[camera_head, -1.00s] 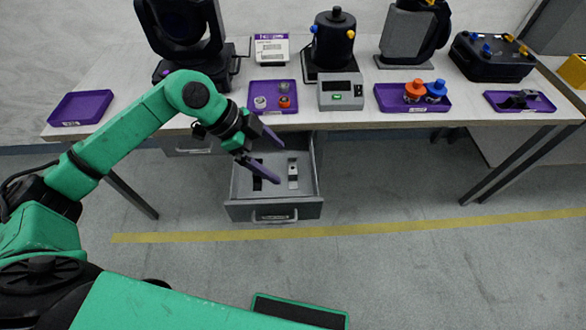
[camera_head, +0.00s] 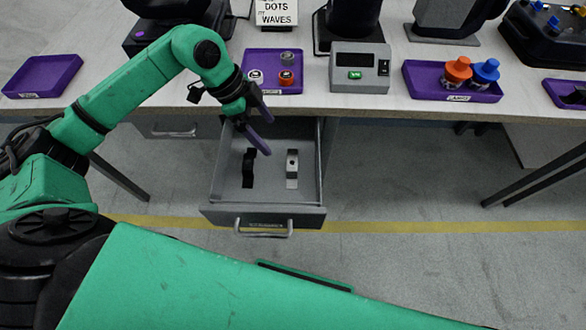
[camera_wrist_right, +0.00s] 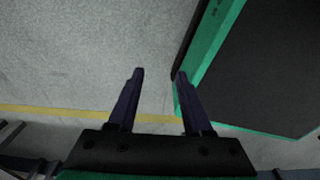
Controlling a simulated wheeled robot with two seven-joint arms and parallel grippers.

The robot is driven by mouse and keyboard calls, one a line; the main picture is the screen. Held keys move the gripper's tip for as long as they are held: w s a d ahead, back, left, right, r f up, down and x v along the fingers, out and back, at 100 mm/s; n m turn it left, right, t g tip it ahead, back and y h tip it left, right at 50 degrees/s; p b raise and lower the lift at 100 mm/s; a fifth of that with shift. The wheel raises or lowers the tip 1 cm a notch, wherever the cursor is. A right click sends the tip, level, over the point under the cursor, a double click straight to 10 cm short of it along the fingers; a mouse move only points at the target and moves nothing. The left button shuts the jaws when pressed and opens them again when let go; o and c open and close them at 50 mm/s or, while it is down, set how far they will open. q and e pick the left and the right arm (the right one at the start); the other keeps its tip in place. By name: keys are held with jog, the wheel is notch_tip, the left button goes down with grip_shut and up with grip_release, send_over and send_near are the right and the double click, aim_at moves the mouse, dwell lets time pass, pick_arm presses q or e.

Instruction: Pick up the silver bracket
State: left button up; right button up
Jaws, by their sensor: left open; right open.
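The silver bracket (camera_head: 292,168) lies in the right part of the open grey drawer (camera_head: 263,216), below the table edge in the head view. A black bracket (camera_head: 248,168) lies to its left in the same drawer. My left gripper (camera_head: 262,128) is open and empty, above the rear left part of the drawer, up and left of the silver bracket and apart from it. My right gripper (camera_wrist_right: 158,75) shows in the right wrist view, open and empty, over the grey floor. The right wrist view does not show the bracket.
The table (camera_head: 215,108) bears a purple tray with small knobs (camera_head: 295,88), a grey meter box (camera_head: 360,70), and a purple tray (camera_head: 425,82) with an orange knob (camera_head: 458,68) and a blue knob (camera_head: 485,70). An empty purple tray (camera_head: 42,75) is at left. A table leg (camera_head: 120,178) stands left of the drawer.

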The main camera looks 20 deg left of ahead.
aim_at(292, 162)
pick_arm(q)
jog(key=x, duration=1.4)
jog(key=shift+w+d+f, duration=0.15)
jog(key=shift+w+f, duration=0.05)
jog(key=shift+w, duration=0.05)
jog(key=c, duration=1.4)
notch_tip(292, 162, up, 20)
jog(key=shift+r+p, duration=0.1)
jog(key=shift+p, duration=0.55)
